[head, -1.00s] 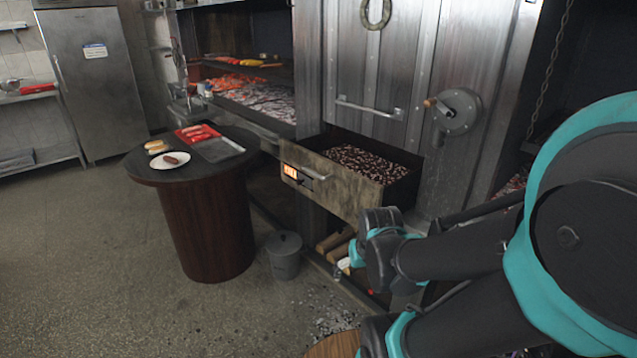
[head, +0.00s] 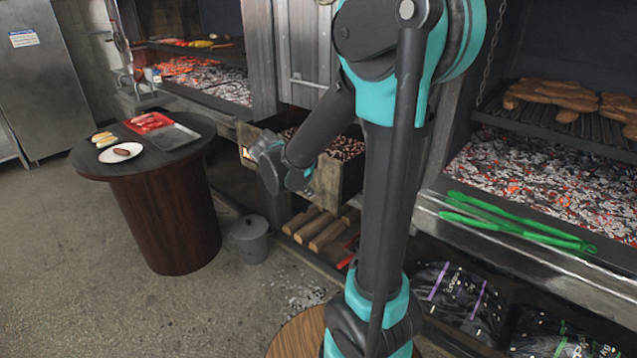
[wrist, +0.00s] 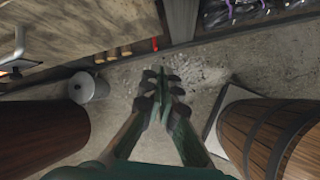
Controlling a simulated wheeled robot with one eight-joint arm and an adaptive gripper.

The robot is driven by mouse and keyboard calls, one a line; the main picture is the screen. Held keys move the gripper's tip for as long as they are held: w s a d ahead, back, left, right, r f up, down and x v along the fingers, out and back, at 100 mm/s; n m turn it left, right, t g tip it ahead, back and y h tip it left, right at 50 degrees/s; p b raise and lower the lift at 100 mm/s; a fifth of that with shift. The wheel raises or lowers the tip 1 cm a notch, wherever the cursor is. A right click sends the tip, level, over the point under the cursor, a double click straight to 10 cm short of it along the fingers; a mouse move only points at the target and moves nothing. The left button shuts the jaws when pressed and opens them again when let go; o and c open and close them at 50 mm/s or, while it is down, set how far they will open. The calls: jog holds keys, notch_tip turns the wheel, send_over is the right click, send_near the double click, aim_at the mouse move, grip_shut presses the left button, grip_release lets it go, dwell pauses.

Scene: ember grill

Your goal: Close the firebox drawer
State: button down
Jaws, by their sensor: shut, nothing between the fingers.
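The firebox drawer (head: 327,184) is pulled out of the grill front in the head view, with dark pellets or coals inside. My arm crosses in front of it and hides part of its front and its handle. In the wrist view the drawer front with its bar handle (wrist: 18,45) shows at the upper left edge. My gripper (wrist: 163,80) is shut and empty in the wrist view, over the floor to the right of the drawer and apart from it.
A round table (head: 160,195) with food stands left of the drawer. A lidded bucket (head: 249,240) stands on the floor between them. Logs (head: 318,230) lie below the drawer. Green tongs (head: 515,225) lie on the right grill's ledge. A wooden barrel (wrist: 265,130) stands near my gripper.

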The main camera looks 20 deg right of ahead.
jog(key=w+a+r+n+h, duration=0.2)
jog(key=w+a+n, duration=0.1)
jog(key=w+n, duration=0.2)
jog(key=shift+t, duration=0.4)
jog(key=x, duration=0.4)
jog(key=r+x, duration=0.1)
jog(key=x, duration=0.3)
jog(key=d+x, duration=0.1)
jog(key=x, duration=0.3)
jog(key=shift+w+d, duration=0.2)
jog(key=shift+w, duration=0.2)
jog(key=shift+w+d, duration=0.35)
jog(key=shift+d, duration=0.1)
jog(key=w+d, duration=0.5)
jog(key=d, duration=0.2)
jog(key=w+d, duration=0.5)
jog(key=d, duration=0.3)
jog(key=w+d, duration=0.5)
jog(key=d, duration=0.2)
jog(key=shift+d+r, duration=0.1)
jog(key=shift+d, duration=0.1)
jog(key=shift+w+d, duration=0.15)
jog(key=shift+d, duration=0.1)
jog(key=shift+r, duration=0.1)
